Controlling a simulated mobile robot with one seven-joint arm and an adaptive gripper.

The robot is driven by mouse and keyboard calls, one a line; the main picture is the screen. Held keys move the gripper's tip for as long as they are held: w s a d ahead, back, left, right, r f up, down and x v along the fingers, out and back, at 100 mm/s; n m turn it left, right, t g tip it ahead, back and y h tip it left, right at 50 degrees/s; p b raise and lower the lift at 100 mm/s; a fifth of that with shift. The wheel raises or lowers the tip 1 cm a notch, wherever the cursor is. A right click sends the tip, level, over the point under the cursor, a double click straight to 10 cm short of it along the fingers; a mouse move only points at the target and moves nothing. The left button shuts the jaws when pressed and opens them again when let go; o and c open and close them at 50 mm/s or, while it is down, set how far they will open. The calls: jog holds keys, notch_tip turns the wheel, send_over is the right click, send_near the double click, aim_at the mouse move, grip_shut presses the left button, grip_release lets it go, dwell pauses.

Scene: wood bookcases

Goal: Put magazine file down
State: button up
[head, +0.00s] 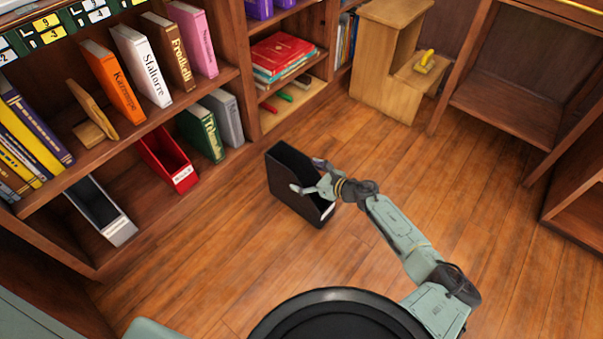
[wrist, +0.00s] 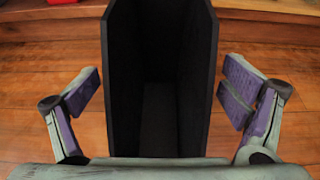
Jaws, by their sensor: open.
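The black magazine file (head: 283,180) stands upright on the wood floor, in front of the bookcase. It is empty, with its open side toward my wrist in the wrist view (wrist: 122,90). My gripper (head: 308,177) is open at the file's near side. In the wrist view my gripper (wrist: 161,95) has one purple-padded finger on each side of the file, with a visible gap to both walls. The file's bottom edge is partly hidden in the wrist view.
The bookcase (head: 150,230) at left holds books, a red file (head: 168,160) and a grey file (head: 100,212). A wooden step stool (head: 385,60) with a yellow object (head: 425,62) stands at the back. An open shelf unit (head: 510,105) is at right. The floor (head: 440,190) between is clear.

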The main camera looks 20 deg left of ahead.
jog(key=p+v, duration=0.1)
jog(key=v, duration=0.8)
jog(key=shift+d, duration=0.35)
jog(key=shift+s+a+r, duration=0.1)
jog(key=shift+r, duration=0.1)
